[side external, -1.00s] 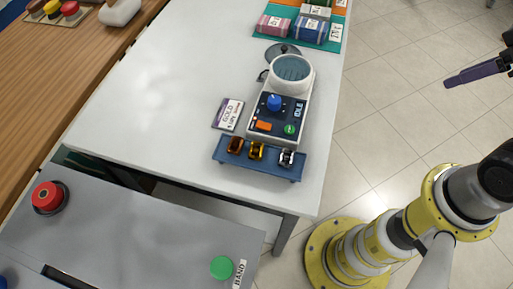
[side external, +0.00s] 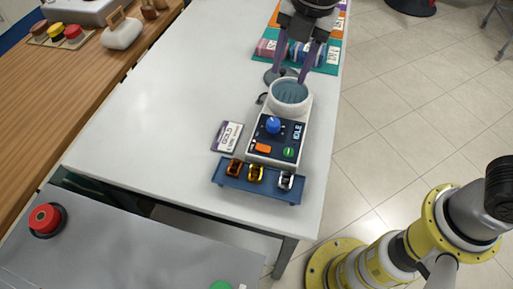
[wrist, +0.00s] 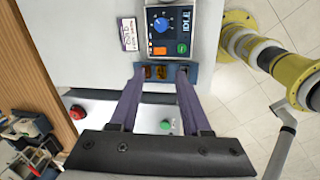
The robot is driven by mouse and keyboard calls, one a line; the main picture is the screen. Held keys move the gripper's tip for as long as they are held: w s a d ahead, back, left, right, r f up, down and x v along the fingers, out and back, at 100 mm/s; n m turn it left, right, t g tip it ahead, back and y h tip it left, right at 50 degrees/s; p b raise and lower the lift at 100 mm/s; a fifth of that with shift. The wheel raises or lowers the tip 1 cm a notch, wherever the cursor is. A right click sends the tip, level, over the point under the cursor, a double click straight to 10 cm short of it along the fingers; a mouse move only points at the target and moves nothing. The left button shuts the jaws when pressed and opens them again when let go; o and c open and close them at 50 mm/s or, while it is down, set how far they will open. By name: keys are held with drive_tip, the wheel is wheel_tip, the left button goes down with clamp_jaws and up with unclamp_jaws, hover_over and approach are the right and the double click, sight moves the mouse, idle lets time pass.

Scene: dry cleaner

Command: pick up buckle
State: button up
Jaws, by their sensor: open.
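Three small buckles sit in a row in a blue tray (side external: 252,190) at the table's front edge: a copper-brown buckle (side external: 234,167), a gold buckle (side external: 256,173) and a silver buckle (side external: 286,180). A card reading GOLD (side external: 227,137) lies behind the tray. My gripper (side external: 291,79) has its purple fingers apart and empty, over the far end of the white machine, away from the tray. In the wrist view, the copper-brown buckle (wrist: 148,72) and gold buckle (wrist: 161,72) show between the fingertips. The right finger partly covers the silver one there.
The white machine (side external: 265,151), with a round bowl (side external: 290,92), blue knob and buttons, stands right behind the tray. Fabric rolls (side external: 305,53) lie on a teal mat beyond. A red button (side external: 44,219) is on the grey counter in front. The table's left part is clear.

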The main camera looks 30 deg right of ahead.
drive_tip(key=s+a+f+n+g, duration=0.1)
drive_tip(key=a+f+n, duration=0.1)
drive_tip(key=a+f, duration=0.45)
drive_tip(key=h, duration=0.1)
hover_over(255, 171)
drive_tip(key=shift+n+g, duration=0.3)
drive_tip(key=shift+g, duration=0.1)
wheel_tip(255, 171, down, 11)
drive_tip(key=shift+d+r, duration=0.1)
drive_tip(key=shift+s+f, duration=0.1)
drive_tip(key=shift+f, duration=2.55)
clamp_jaws()
